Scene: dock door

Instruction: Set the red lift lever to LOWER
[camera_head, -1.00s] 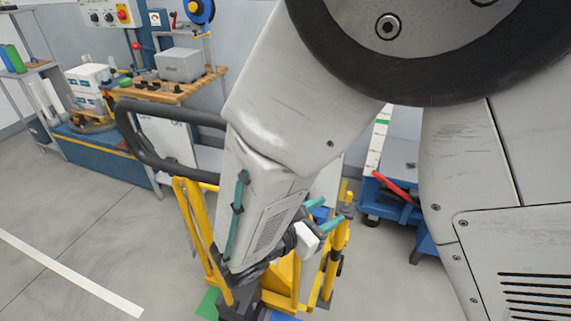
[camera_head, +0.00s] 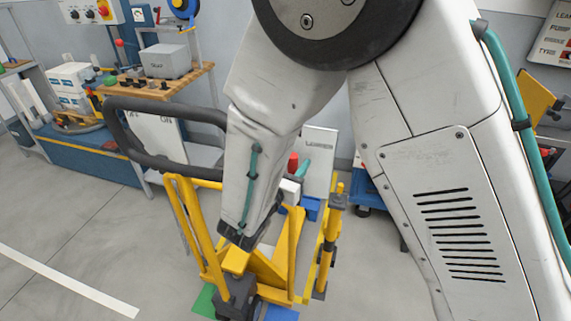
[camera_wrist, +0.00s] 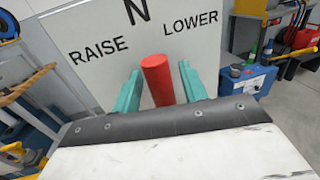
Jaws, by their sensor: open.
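The red lift lever (camera_wrist: 158,82) is a red rod standing nearly upright, its tip pointing below the N on a white plate (camera_wrist: 100,72). The plate reads RAISE on the left and LOWER on the right. My gripper (camera_wrist: 160,70) is open, with one teal finger on each side of the lever and a visible gap to each. The lever's lower end is hidden behind my gripper body. In the head view, a bit of the red lever (camera_head: 293,162) shows beside a teal finger, in front of the plate marked LOWER (camera_head: 319,150).
A yellow lift frame (camera_head: 190,225) with a black loop handle (camera_head: 150,160) stands around my arm. A wooden-topped bench (camera_head: 165,85) stands behind it at left. Blue equipment (camera_wrist: 252,78) lies beyond the plate at right. The floor at left is clear.

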